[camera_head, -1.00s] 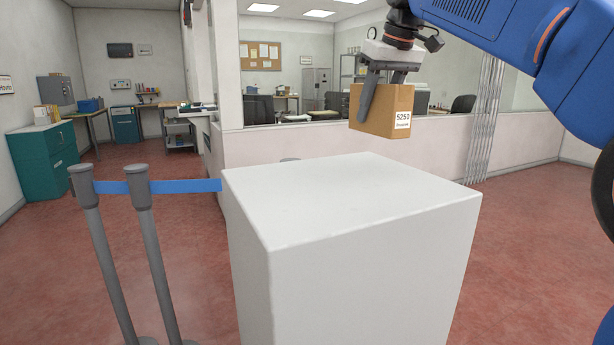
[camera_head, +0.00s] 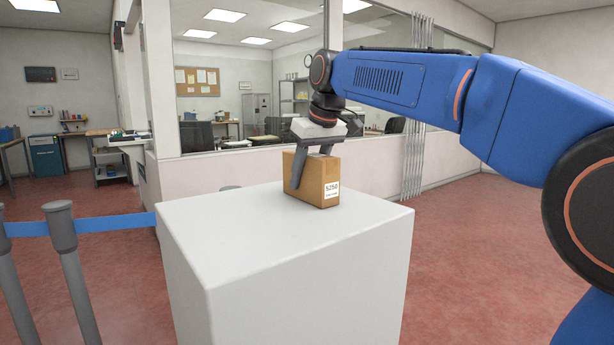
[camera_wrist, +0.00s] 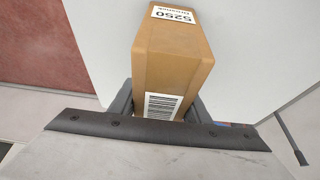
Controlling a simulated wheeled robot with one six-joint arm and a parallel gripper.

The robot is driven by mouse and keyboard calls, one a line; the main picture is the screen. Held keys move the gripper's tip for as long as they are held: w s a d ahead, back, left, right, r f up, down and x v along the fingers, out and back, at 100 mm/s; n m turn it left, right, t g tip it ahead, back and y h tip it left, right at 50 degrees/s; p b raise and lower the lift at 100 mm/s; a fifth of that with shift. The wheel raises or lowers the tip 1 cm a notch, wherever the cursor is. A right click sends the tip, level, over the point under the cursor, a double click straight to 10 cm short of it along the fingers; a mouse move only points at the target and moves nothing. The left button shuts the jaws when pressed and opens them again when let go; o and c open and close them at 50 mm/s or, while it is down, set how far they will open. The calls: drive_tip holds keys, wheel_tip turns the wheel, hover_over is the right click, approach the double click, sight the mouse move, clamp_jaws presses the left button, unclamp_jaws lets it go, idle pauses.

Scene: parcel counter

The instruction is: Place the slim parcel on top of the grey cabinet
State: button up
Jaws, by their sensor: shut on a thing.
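The slim parcel (camera_head: 316,180) is a brown box with a white label reading 5250. It stands upright at the far part of the light grey cabinet's top (camera_head: 257,235); its lower edge appears to touch the top or be very close to it. My gripper (camera_head: 310,170) is shut on the parcel from above, with one finger along its near left side. In the wrist view the parcel (camera_wrist: 172,65) sits between the fingers, with a barcode label facing the camera. The far finger is mostly hidden in the head view.
Grey posts (camera_head: 68,260) with a blue belt (camera_head: 115,223) stand left of the cabinet. A low wall with glass (camera_head: 380,172) runs behind it. The rest of the cabinet top is clear. Open red floor (camera_head: 480,260) lies to the right.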

sight(319, 156)
drive_tip(key=o, duration=1.3)
drive_tip(key=v, duration=1.2)
drive_tip(key=shift+r, duration=0.1)
